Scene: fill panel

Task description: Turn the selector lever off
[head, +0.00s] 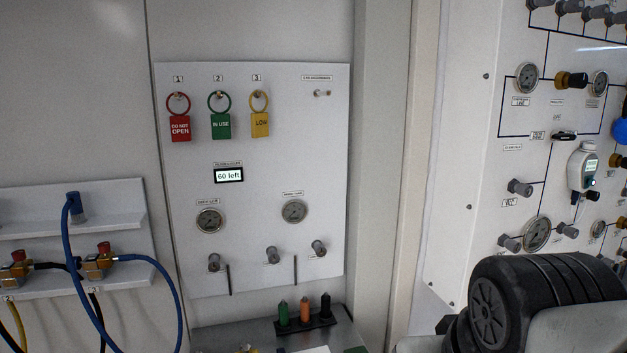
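The likely selector lever is a small black handle (565,136) on the white panel at the right of the head view. It lies about level, beside a small label on its left. Another small label just above it appears to read "OFF". My gripper is not in view. A large dark ribbed part of what looks like my own arm fills the lower right corner, well below the lever.
The right panel carries gauges (527,78), grey knobs (520,187) and a blue round part (621,131) at the edge. A second white panel (270,150) holds red, green and yellow tags and a "60 left" display. Blue hoses (160,268) hang at left.

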